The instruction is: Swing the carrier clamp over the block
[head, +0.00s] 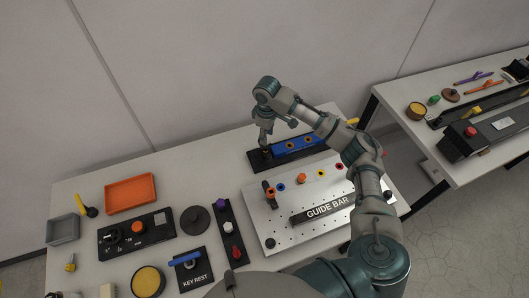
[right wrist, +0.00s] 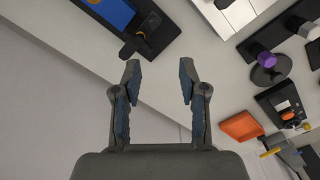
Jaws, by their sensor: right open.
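A blue block (head: 300,144) with orange-ringed holes lies in a long black base (head: 258,164) at the back of the table. Its end also shows at the top of the right wrist view (right wrist: 112,10). A dark piece that looks like the carrier clamp (right wrist: 147,27) is at the base's end, beside the block, not across it. In the head view my gripper mostly hides this end. My right gripper (head: 264,142) points down there. In the right wrist view its fingers (right wrist: 160,68) are apart with nothing between them. My left gripper is out of view.
A perforated plate (head: 258,222) with a guide bar (head: 322,208) and knobs lies in front of the base. An orange tray (head: 130,194), a key rest (head: 192,270) and a black control box (head: 135,232) stand to the left. A second table is at the right.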

